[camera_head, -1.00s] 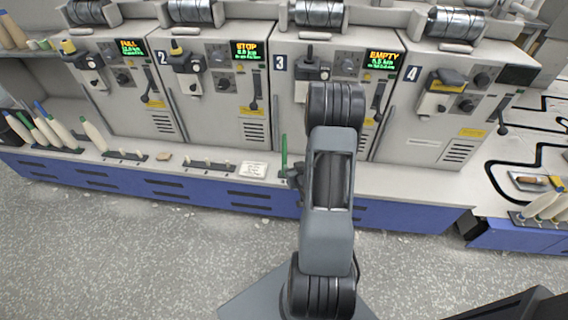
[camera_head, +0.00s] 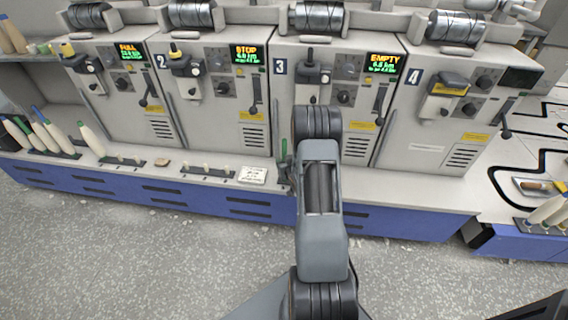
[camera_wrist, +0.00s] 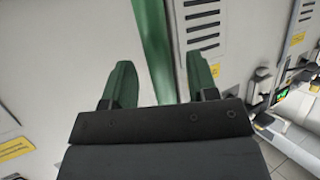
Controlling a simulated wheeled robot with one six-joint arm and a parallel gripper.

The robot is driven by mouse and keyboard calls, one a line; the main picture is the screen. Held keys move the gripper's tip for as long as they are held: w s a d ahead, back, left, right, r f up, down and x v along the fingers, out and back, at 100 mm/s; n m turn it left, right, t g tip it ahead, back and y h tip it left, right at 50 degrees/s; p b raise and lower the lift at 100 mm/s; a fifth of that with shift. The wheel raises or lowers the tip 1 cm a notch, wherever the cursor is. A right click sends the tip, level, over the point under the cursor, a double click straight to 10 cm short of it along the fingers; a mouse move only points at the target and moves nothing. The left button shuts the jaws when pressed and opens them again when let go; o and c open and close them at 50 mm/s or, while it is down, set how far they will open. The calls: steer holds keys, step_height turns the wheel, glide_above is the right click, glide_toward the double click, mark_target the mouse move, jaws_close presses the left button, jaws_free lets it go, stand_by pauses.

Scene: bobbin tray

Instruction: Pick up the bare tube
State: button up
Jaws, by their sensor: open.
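The bare tube is a plain green tube (camera_head: 283,150), upright on the pale ledge in front of machine 3 in the head view. Its lower part is hidden by my gripper (camera_head: 288,170). In the wrist view the green tube (camera_wrist: 153,40) runs down from the top edge, between the two green fingers of my gripper (camera_wrist: 160,78). The fingers are apart, one on each side of it in the picture, with no visible touch. How deep the tube lies between them I cannot tell.
Numbered machines stand behind the ledge, machine 3 (camera_head: 300,90) close behind the tube. A white card (camera_head: 252,174) and a peg strip (camera_head: 208,171) lie to the left. Full cream bobbins (camera_head: 92,139) stand further left. Grey floor is clear in front.

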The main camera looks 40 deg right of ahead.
steer(key=shift+x, duration=0.8)
